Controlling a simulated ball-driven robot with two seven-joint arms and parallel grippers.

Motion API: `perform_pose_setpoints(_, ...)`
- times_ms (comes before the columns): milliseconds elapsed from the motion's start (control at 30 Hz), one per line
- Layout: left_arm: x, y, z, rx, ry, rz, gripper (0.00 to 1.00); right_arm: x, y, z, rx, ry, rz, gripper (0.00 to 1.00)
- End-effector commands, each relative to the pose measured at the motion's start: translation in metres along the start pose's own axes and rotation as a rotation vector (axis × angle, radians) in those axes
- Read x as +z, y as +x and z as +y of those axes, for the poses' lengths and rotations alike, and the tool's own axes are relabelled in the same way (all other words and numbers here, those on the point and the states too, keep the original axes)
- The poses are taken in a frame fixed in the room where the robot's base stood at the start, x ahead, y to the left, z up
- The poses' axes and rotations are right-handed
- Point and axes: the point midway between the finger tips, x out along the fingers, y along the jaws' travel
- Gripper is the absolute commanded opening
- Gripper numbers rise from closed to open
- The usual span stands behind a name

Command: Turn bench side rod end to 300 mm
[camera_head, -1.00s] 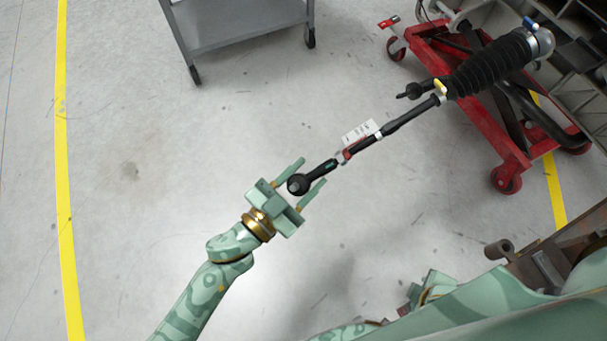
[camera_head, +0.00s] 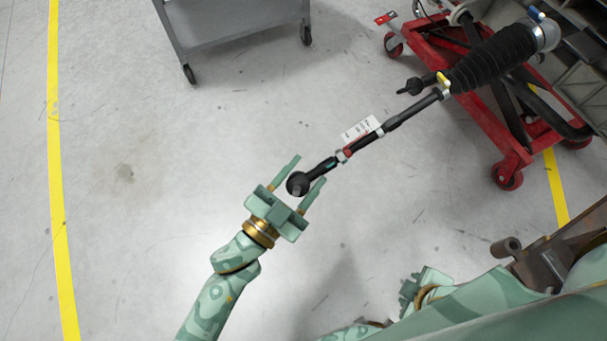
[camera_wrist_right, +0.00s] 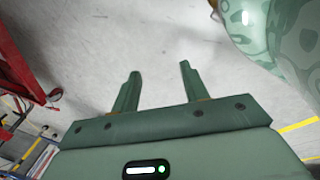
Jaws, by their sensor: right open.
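The rod end (camera_head: 299,184) is a black ball-joint end at the lower left tip of a long dark rod (camera_head: 407,112). A red band (camera_head: 346,154) and a white paper tag (camera_head: 361,129) sit midway along the rod. My left gripper (camera_head: 304,169) is open, with its two fingers on either side of the rod end; I cannot tell whether they touch it. My right gripper (camera_wrist_right: 157,74) is open and empty in the right wrist view, over bare floor. In the head view the right gripper (camera_head: 417,288) is partly hidden by my own body.
The rod leads to a black ribbed boot (camera_head: 491,61) above a red wheeled stand (camera_head: 507,150). A grey cart (camera_head: 235,25) stands at the top. A brown metal fixture (camera_head: 548,262) is at lower right. Open floor with a yellow line (camera_head: 57,200) lies left.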

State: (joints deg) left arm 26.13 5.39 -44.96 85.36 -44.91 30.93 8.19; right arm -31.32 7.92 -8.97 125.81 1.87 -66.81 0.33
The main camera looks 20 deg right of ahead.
Motion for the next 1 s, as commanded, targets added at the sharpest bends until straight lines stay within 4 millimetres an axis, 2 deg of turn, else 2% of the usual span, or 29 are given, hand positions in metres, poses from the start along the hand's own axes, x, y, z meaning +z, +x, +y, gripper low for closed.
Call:
perform_pose_setpoints(500, -0.001, 0.0, 0.001, 0.003, 0.001, 0.002, 0.61, -0.001, 0.001, 0.002, 0.003, -0.002, 0.001, 0.45)
perform_pose_setpoints(633, -0.002, -0.005, 0.001, 0.004, 0.001, 0.002, 0.61, -0.001, -0.001, 0.003, 0.006, -0.003, 0.0, 0.45)
perform_pose_setpoints(733, -0.003, -0.019, 0.0, 0.004, 0.002, 0.001, 0.61, 0.003, -0.005, 0.004, 0.01, -0.012, -0.016, 0.45)
perform_pose_setpoints(800, -0.004, -0.035, -0.001, 0.003, 0.004, 0.0, 0.61, 0.022, 0.001, 0.007, 0.014, -0.044, -0.081, 0.45)
perform_pose_setpoints(1000, -0.004, -0.091, -0.002, 0.003, 0.005, -0.001, 0.61, 0.054, 0.003, 0.009, 0.016, -0.088, -0.193, 0.45)
